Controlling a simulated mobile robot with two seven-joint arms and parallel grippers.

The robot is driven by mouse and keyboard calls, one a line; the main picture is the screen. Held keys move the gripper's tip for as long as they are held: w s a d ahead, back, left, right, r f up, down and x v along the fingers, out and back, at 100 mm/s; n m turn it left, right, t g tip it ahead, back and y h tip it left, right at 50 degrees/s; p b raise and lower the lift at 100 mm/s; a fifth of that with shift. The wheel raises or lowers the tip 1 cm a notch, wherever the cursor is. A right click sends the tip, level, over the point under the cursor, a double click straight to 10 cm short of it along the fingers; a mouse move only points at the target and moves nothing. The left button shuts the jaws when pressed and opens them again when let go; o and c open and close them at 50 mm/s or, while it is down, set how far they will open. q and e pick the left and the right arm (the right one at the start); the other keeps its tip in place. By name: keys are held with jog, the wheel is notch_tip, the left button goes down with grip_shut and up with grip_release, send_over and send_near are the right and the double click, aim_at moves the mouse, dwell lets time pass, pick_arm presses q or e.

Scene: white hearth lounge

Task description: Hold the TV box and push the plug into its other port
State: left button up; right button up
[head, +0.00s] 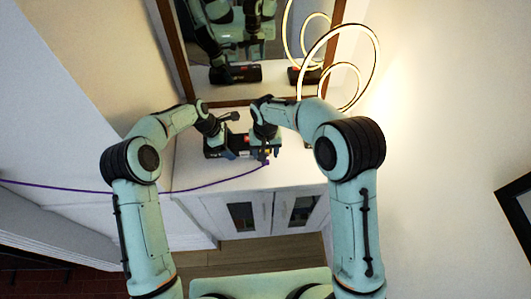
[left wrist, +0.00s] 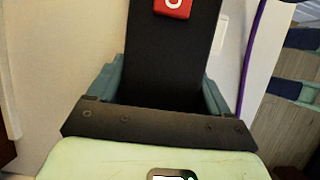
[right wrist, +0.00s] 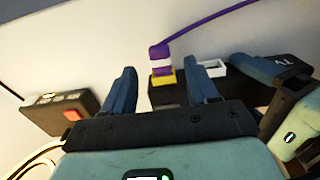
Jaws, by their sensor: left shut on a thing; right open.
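The black TV box (head: 243,153) lies on the white cabinet top, below the mirror. My left gripper (head: 214,134) is shut on it; in the left wrist view the box (left wrist: 172,60) runs between the fingers, with a red square on its face. The purple plug (right wrist: 160,57) stands at the box's yellow-edged port (right wrist: 163,78); I cannot tell how deep it sits. A white-edged port (right wrist: 212,65) is beside it. My right gripper (right wrist: 162,82) is open, its fingers apart around the plug's place; one finger partly hides the box between the ports.
A purple cable (head: 205,188) runs from the plug leftward past the cabinet front. A second black box with a red patch (right wrist: 68,113) is near my right gripper. The mirror (head: 230,92) stands behind, and a lit ring lamp (head: 376,55) at the right. Cabinet doors (head: 240,213) are below.

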jog(key=shift+r, duration=1.75)
pick_arm(q)
jog(key=o, duration=1.4)
jog(key=shift+c, duration=0.2)
jog(key=v, duration=1.2)
